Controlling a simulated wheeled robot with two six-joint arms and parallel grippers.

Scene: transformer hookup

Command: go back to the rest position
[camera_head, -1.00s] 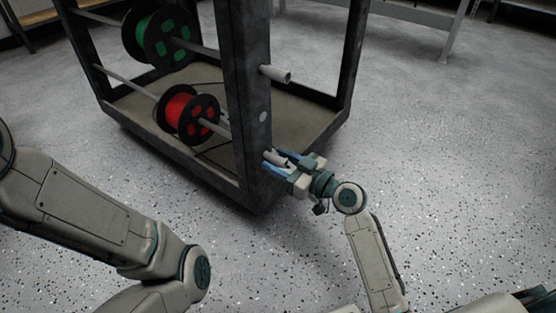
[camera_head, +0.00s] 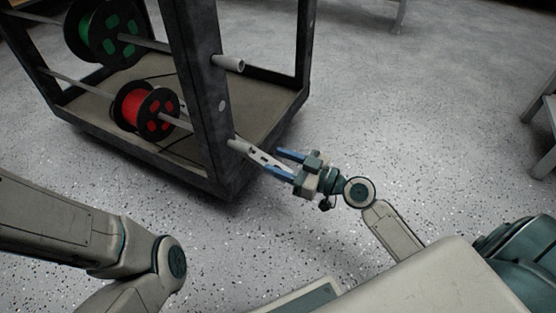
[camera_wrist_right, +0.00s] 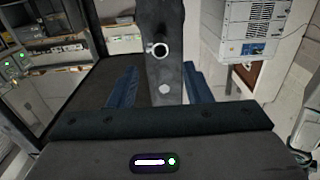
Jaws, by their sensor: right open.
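My right gripper (camera_head: 272,160) is open in the head view, its two blue fingers pointing left toward the dark rack post (camera_head: 203,90). The end of the lower spool rod (camera_head: 240,146) sticks out of the post just in front of the fingers; nothing is seen clamped between them. In the right wrist view the open fingers (camera_wrist_right: 160,88) stand apart on either side of the post (camera_wrist_right: 165,70). My left arm shows at the lower left of the head view, but its gripper is out of the picture.
The rack holds a green spool (camera_head: 104,30) and a red spool (camera_head: 146,107) on rods. The upper rod end (camera_head: 228,63) also sticks out of the post. Speckled floor (camera_head: 400,110) is clear right of the rack. A white cabinet (camera_wrist_right: 249,30) shows in the wrist view.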

